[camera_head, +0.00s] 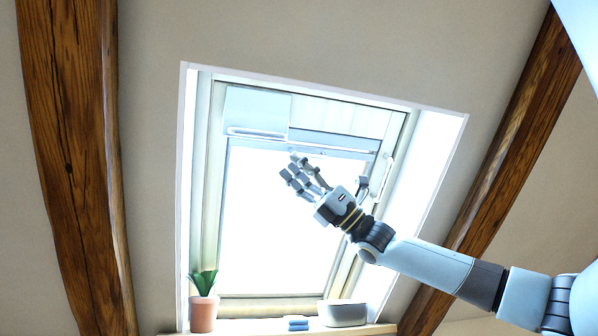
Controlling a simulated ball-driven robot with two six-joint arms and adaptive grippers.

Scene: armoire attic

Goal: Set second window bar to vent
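A roof window (275,215) is set in the sloped ceiling, with bright light behind its glass. A thin horizontal bar (335,149) runs across the upper part of the window, and a second light bar (256,133) lies along the foot of a pale blue panel at the upper left. I cannot tell which bar is the second one, or its setting. My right gripper (291,166) reaches in from the right, in front of the glass and below the bars in the picture. Its fingers look apart, with nothing between them. My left gripper is not in view.
A potted plant (203,313), small blue folded items (295,323) and a grey-white container (342,313) stand on the sill below. Wooden beams run down the left (72,160) and right (505,150). The window recess has a white right side wall (425,165).

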